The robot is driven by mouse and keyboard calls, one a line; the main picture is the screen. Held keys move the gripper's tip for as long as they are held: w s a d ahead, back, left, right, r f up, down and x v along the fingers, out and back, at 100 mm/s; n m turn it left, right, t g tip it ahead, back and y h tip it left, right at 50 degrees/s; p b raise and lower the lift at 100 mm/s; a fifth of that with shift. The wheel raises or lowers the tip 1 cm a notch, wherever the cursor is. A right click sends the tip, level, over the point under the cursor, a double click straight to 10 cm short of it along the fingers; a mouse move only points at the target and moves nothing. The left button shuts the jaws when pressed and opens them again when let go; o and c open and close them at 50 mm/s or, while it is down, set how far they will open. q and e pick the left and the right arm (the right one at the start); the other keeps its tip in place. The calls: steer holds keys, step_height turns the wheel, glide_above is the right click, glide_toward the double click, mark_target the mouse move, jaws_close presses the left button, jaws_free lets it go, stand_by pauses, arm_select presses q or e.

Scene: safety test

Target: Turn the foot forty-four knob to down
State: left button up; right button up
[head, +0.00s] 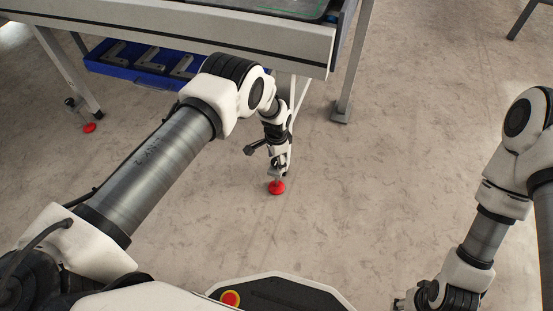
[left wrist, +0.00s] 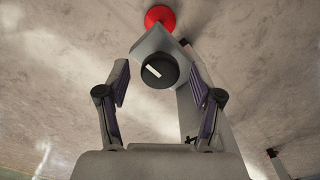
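A black round knob (left wrist: 158,70) with a short slanted white mark sits on a grey block (left wrist: 150,42) at the foot of a table leg. A red foot pad (head: 276,187) is below it on the floor; it also shows in the left wrist view (left wrist: 160,16). My left gripper (head: 278,168) is at this foot, and it hides most of the knob in the head view. In the left wrist view its fingers (left wrist: 158,92) are spread, one on each side of the knob, with visible gaps. No number is readable. My right gripper (head: 425,298) is low at the bottom right, its fingers mostly hidden.
Another table foot with a red pad (head: 89,127) and a dark knob (head: 70,102) stands at the left. The table edge (head: 220,38) is above, with a blue tray (head: 110,70) below it. A grey post (head: 350,75) stands right of my left gripper. Floor at the right is clear.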

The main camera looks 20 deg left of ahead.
mark_target(276, 162)
arm_select(q)
step_height(276, 162, up, 12)
stand_by(0.5)
stand_by(0.3)
